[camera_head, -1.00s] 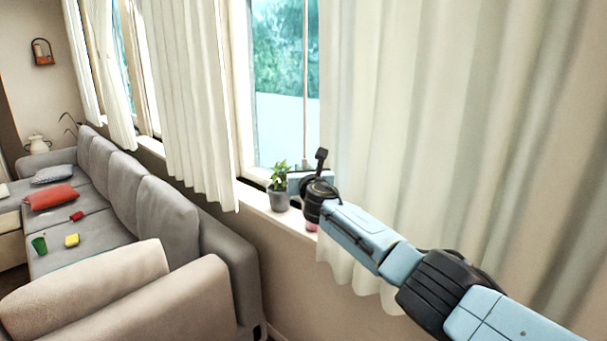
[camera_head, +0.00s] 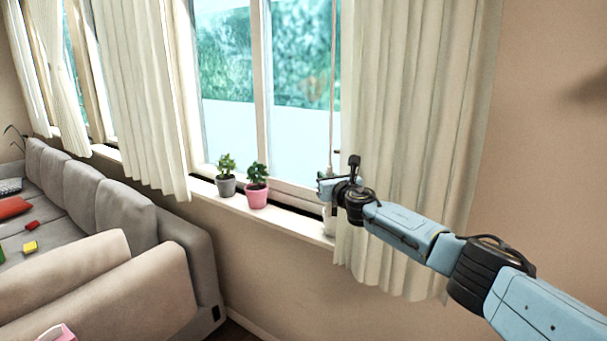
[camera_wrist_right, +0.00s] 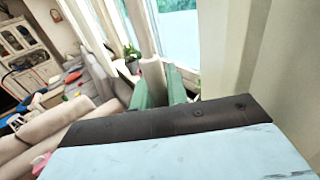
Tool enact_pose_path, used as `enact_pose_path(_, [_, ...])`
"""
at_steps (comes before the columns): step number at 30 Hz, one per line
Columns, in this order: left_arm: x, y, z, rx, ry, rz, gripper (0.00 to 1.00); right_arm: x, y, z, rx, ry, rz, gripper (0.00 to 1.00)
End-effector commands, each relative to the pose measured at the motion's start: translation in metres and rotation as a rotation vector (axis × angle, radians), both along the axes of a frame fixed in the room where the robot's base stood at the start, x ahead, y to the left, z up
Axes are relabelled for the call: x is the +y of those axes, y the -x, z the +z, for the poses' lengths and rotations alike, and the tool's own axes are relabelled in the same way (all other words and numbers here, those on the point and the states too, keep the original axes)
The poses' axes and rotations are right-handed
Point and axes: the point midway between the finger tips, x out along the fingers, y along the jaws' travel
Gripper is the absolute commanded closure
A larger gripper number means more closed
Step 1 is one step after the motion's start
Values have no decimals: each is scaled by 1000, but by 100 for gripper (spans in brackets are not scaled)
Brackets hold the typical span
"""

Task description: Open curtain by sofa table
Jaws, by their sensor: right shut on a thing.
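The right curtain (camera_head: 425,110), cream and pleated, hangs beside the window (camera_head: 300,60). The left curtain (camera_head: 135,100) hangs on the window's other side. My left gripper is not in view.
A grey sofa (camera_head: 125,210) fills the lower left. Bare wall (camera_head: 555,150) is at right.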

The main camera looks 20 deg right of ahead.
Motion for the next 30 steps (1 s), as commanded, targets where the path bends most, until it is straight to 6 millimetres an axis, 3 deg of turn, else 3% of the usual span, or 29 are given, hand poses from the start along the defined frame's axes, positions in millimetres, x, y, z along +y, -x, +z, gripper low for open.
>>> enact_pose_path(10, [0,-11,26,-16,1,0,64,-21,37,3,0,-1,21,100])
enact_pose_path(26, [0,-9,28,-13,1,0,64,-26,43,1,-3,-1,20,100])
enact_pose_path(27, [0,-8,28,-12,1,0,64,-26,43,1,-3,-1,20,82])
enact_pose_path(30, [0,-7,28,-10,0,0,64,-26,43,1,-2,-1,20,69])
